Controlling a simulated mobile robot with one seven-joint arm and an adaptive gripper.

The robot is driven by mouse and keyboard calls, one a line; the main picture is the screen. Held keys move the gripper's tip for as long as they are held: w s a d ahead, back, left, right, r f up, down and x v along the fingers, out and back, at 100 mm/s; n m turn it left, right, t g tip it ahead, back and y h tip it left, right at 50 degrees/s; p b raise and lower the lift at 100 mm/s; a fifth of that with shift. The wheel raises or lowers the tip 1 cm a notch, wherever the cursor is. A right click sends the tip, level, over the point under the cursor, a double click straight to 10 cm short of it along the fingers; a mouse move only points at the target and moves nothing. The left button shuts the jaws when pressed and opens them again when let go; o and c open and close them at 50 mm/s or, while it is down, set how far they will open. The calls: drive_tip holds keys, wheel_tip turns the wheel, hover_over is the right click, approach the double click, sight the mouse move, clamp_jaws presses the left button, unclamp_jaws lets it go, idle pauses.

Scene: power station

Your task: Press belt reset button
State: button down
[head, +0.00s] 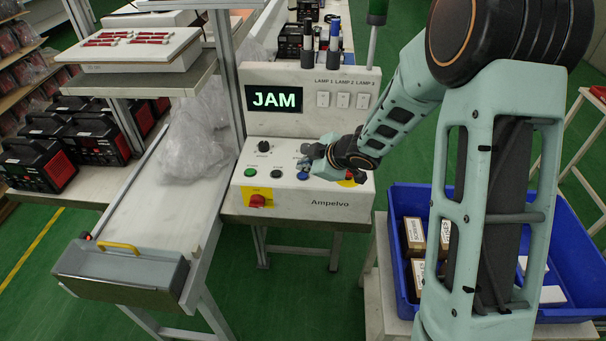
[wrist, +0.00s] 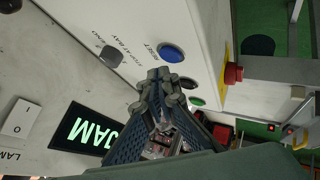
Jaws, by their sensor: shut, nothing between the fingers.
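The control box (head: 315,125) stands on the bench with a lit display (head: 274,99) reading JAM. The blue button (wrist: 172,52) labelled RESET is on its panel in the wrist view; in the head view the blue button (head: 303,176) shows just below my fingertips. My gripper (head: 306,158) is over the panel's right part, and its fingers are shut and empty. In the wrist view my fingertips (wrist: 160,82) appear beside the blue button, with a visible gap in the picture. I cannot tell their height above the panel.
A black button (head: 276,174), a green button (head: 250,172) and a red stop knob (head: 257,201) lie left of the blue one. A black selector knob (head: 264,146) is behind. The conveyor (head: 170,200) carries crumpled plastic. A blue crate (head: 395,235) stands right.

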sight(304, 176)
drive_tip(key=shift+f, duration=0.1)
drive_tip(key=shift+f+b, duration=0.3)
drive_tip(key=shift+f, duration=0.05)
drive_tip(key=shift+f+b, duration=0.3)
drive_tip(key=shift+f, duration=0.1)
idle(0.8)
drive_tip(key=shift+r, duration=0.15)
drive_tip(key=shift+r+p, duration=0.7)
drive_tip(key=shift+p, duration=0.15)
wheel_tip(304, 176, up, 5)
drive_tip(key=p, duration=0.5)
